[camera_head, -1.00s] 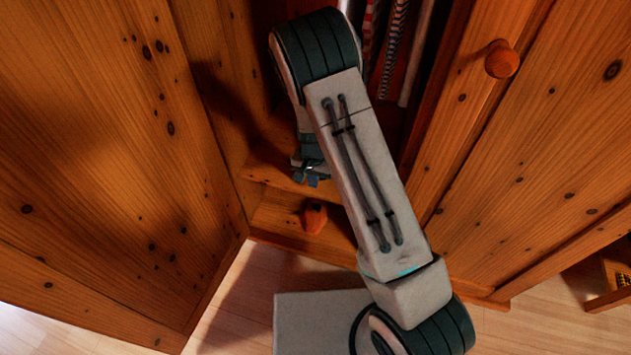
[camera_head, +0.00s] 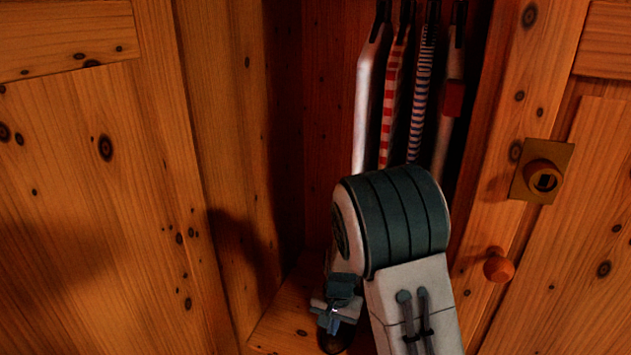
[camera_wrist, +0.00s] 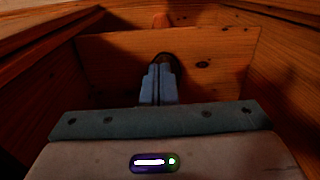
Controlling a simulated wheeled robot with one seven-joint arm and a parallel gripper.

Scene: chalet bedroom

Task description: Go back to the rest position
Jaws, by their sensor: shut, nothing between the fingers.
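My gripper (camera_head: 328,318) shows low in the head view, partly hidden beside my arm's large dark joint. In the wrist view my gripper (camera_wrist: 159,70) points into a wooden compartment, its two blue-grey fingers together with nothing between them. A dark rounded thing shows just behind the fingertips in the wrist view; I cannot tell what it is or whether they touch. My arm is bent in front of the open wardrobe (camera_head: 335,130).
Several garments (camera_head: 390,100) hang in the wardrobe, above and behind my arm. The left door panel (camera_head: 100,200) stands close on the left. On the right are a door knob (camera_head: 498,266) and a brass lock plate (camera_head: 543,172). A wooden board (camera_wrist: 220,60) crosses ahead of my gripper.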

